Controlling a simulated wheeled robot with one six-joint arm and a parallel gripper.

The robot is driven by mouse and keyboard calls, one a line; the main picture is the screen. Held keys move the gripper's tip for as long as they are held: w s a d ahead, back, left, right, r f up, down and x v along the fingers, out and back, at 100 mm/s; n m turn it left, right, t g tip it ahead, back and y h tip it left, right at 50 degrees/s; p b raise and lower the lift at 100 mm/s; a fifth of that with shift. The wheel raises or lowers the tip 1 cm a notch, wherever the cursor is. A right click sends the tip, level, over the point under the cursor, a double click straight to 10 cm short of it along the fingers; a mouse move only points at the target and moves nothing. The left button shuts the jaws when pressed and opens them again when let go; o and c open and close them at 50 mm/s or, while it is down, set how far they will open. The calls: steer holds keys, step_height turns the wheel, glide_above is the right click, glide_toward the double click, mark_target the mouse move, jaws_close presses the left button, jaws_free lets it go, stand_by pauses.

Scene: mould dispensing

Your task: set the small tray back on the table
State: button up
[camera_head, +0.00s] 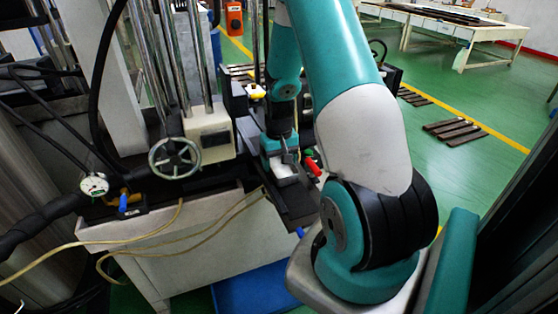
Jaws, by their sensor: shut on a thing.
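My gripper (283,157) is in the middle of the view, at the end of my teal arm, low over the dark ledge at the front of the machine. It is shut on a small white thing (284,172) that looks like the small tray. The arm and gripper hide part of it, and I cannot tell whether it touches the ledge. The dark ledge (293,207) juts out from the machine toward me.
A machine with a handwheel (174,158), gauge (94,185) and hoses fills the left. Red and green knobs (313,166) are right of my gripper. White tables (455,30) stand far off at the upper right. Dark slats (455,131) lie on the open green floor.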

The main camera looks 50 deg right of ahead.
steer(key=o, duration=1.1)
step_height(320, 180, up, 18)
steer(key=b, duration=0.2)
steer(key=shift+f, duration=0.25)
steer(key=shift+a, duration=0.1)
steer(key=s+a+r+n+t+y, duration=0.2)
steer(key=a+n, duration=0.5)
steer(key=a, duration=1.7)
steer(key=s+a+r+n+g+y, duration=0.2)
steer(key=s+a+n, duration=0.4)
steer(key=s+a, duration=0.6)
steer(key=shift+s+a, duration=0.35)
steer(key=shift+a, duration=0.6)
